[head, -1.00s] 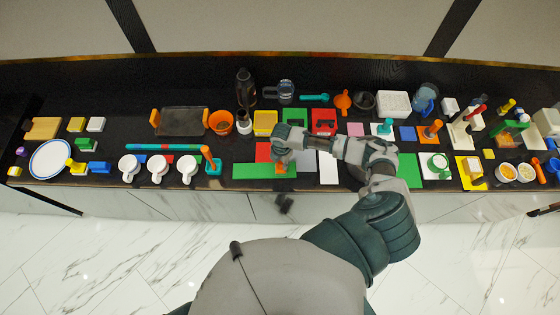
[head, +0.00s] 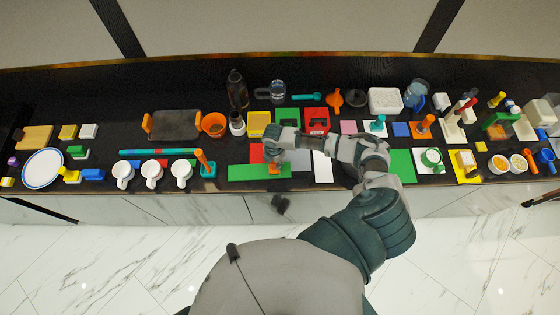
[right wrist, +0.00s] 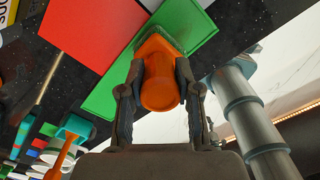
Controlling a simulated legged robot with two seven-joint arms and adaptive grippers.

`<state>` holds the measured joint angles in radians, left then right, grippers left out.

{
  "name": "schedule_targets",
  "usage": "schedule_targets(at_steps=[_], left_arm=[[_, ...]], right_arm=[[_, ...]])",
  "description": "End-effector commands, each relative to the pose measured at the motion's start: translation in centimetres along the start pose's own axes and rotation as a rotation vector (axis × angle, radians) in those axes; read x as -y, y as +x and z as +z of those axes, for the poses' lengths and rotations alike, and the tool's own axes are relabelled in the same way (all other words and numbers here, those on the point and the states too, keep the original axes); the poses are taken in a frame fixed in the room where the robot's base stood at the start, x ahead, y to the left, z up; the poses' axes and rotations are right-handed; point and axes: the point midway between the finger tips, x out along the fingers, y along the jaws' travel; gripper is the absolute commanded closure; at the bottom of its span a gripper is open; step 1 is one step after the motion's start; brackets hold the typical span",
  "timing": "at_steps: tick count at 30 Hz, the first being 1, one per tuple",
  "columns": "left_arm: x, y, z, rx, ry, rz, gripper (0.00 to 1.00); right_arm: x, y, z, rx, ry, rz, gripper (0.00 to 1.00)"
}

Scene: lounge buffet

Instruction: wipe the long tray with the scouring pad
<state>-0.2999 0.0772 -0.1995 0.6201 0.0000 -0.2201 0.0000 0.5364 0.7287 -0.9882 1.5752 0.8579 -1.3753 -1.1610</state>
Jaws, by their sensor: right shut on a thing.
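A long flat green piece (head: 245,172), which looks like the long tray, lies near the counter's front edge. It also shows in the right wrist view (right wrist: 110,94). My right gripper (head: 274,160) is over its right part. In the right wrist view my right gripper (right wrist: 160,75) is shut on an orange block with a rounded handle (right wrist: 160,92), which appears to be the scouring pad. The orange block (head: 275,169) is mostly covered by the gripper in the head view. Its underside is hidden, so I cannot tell whether it touches the green piece. My left gripper is not in view.
A red sheet (head: 256,153) lies just behind the green piece. A teal block with an orange handle (head: 207,167) and white cups (head: 181,174) stand to the left. A white sheet (head: 323,167) lies to the right. The counter is crowded; its front edge is close.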

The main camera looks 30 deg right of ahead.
Motion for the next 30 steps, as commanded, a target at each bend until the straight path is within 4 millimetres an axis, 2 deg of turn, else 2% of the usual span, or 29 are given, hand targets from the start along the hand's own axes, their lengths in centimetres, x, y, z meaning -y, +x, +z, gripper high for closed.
schedule_targets(at_steps=[11,17,23,30], left_arm=[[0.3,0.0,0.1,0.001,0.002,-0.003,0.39],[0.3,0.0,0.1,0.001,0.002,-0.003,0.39],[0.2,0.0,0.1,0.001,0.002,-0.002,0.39],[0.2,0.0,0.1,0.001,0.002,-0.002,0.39]], right_arm=[[-0.2,0.0,-0.1,0.000,0.000,0.000,1.00],[-1.2,0.2,-1.2,-0.001,0.000,-0.001,1.00],[-0.6,0.3,-0.7,0.001,0.000,-0.004,1.00],[1.0,0.2,0.9,0.001,0.001,-0.005,1.00]])
